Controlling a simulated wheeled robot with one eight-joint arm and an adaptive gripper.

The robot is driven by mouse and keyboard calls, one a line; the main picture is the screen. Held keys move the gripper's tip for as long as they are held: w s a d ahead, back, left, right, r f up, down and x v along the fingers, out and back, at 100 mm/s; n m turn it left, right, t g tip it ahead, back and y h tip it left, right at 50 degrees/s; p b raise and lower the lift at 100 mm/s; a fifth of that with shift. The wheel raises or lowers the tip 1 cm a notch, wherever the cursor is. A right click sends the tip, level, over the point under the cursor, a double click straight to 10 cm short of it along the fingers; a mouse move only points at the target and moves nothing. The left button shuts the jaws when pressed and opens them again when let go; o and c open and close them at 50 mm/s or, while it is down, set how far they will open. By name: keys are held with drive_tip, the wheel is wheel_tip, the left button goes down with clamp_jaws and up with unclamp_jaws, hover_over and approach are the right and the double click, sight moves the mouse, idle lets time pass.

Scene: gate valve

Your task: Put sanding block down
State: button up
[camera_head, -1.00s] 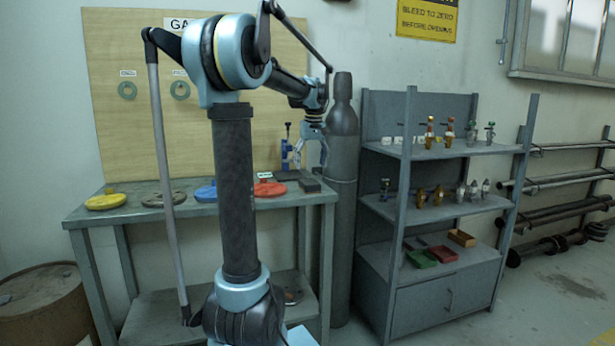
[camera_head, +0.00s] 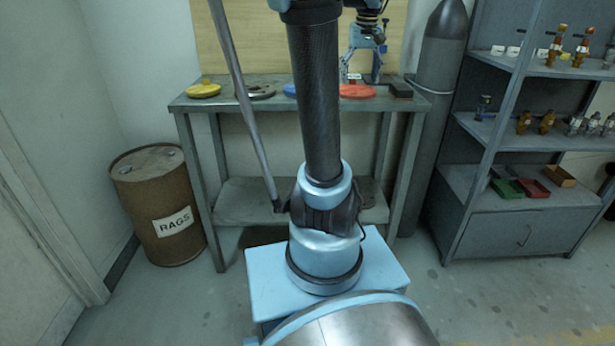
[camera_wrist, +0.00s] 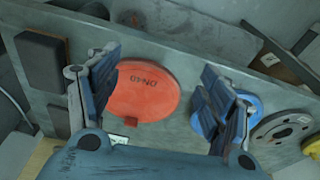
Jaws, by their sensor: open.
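A dark rectangular block (camera_head: 401,89), apparently the sanding block, lies on the right end of the workbench top (camera_head: 300,101). In the wrist view a dark block (camera_wrist: 42,62) lies flat at the upper left, clear of the fingers. My gripper (camera_head: 360,73) is over the bench near the red disc (camera_head: 357,91), left of the block. In the wrist view my gripper (camera_wrist: 160,65) has its two fingers wide apart with nothing between them. The red disc (camera_wrist: 143,92) shows beyond and between the fingers.
A yellow disc (camera_head: 203,90), a grey disc (camera_head: 256,92) and a partly hidden blue disc (camera_head: 290,90) lie along the bench. A grey cylinder (camera_head: 436,100) stands right of it, beside a shelf unit (camera_head: 497,222). A rags drum (camera_head: 160,205) stands left.

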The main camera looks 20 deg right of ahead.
drive_tip(key=s+a+f+n, duration=0.2)
drive_tip(key=s+a+f, duration=1.7)
drive_tip(key=a+f, duration=0.3)
drive_tip(key=shift+a+f, duration=0.15)
drive_tip(key=shift+f, duration=0.55)
